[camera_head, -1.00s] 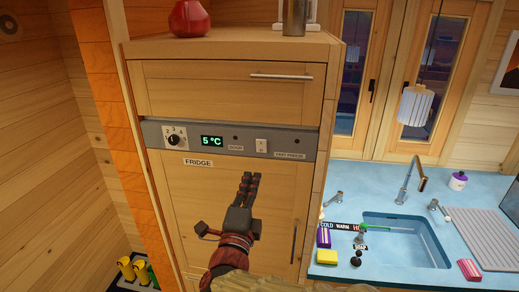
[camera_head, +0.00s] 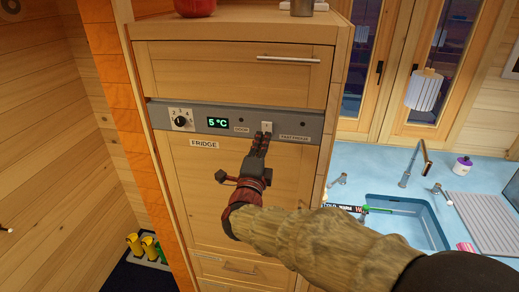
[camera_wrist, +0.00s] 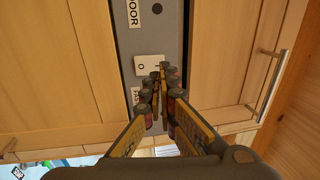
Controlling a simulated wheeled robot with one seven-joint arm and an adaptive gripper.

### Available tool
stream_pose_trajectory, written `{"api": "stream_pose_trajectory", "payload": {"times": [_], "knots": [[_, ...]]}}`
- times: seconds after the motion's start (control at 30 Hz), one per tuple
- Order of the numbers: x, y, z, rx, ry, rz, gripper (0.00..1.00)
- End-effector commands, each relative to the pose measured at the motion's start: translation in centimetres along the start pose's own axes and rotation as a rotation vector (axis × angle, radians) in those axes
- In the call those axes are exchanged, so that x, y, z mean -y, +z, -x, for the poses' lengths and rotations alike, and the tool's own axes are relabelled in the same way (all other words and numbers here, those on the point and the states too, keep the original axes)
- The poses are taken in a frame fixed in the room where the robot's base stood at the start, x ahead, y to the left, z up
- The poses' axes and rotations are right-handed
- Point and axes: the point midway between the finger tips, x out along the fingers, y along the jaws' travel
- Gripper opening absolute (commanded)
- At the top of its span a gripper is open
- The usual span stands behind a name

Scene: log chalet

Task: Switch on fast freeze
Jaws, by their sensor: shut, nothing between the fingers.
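The fridge's grey control panel (camera_head: 235,119) runs across the wooden cabinet. It holds a dial (camera_head: 180,119), a green "5 °C" display (camera_head: 218,122) and a small white rocker switch (camera_head: 267,127) beside the fast freeze label (camera_head: 294,137). My gripper (camera_head: 264,136) is shut and empty, its fingertips at the lower edge of the switch. In the wrist view the switch (camera_wrist: 148,65) shows an "O" mark, and the fingertips (camera_wrist: 161,68) overlap its edge. I cannot tell whether they touch it. The fast freeze label is partly hidden in the wrist view.
A drawer with a bar handle (camera_head: 288,60) is above the panel; the fridge door (camera_head: 200,190) is below. A sink (camera_head: 410,215) in a blue counter stands to the right. Yellow-handled items (camera_head: 140,245) are on the floor at left.

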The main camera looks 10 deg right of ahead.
Motion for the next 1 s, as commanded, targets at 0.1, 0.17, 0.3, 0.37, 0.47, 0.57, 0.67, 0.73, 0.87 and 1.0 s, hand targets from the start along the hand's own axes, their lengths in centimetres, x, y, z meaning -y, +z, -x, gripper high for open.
{"api": "stream_pose_trajectory", "payload": {"times": [0.1, 0.17, 0.3, 0.37, 0.47, 0.57, 0.67, 0.73, 0.87, 1.0], "knots": [[0.1, -0.1, -2.0, -0.003, 0.0, 0.0, 0.0], [0.1, -0.1, -2.7, -0.001, 0.0, 0.001, 0.0], [0.1, 0.0, -3.8, 0.0, 0.0, 0.0, 0.0], [0.0, 0.0, -4.1, 0.0, 0.001, 0.0, 0.0], [0.0, 0.0, -4.2, 0.001, 0.001, 0.0, 0.0], [-0.1, 0.0, -4.2, 0.001, 0.0, 0.0, 0.0], [0.0, 0.0, -4.2, 0.001, 0.0, 0.0, 0.0], [0.0, 0.0, -4.2, 0.001, 0.001, 0.0, 0.0], [0.4, -0.1, -4.6, -0.002, 0.038, 0.0, 0.0], [0.5, 0.0, -5.1, -0.001, 0.103, 0.001, 0.0]]}}
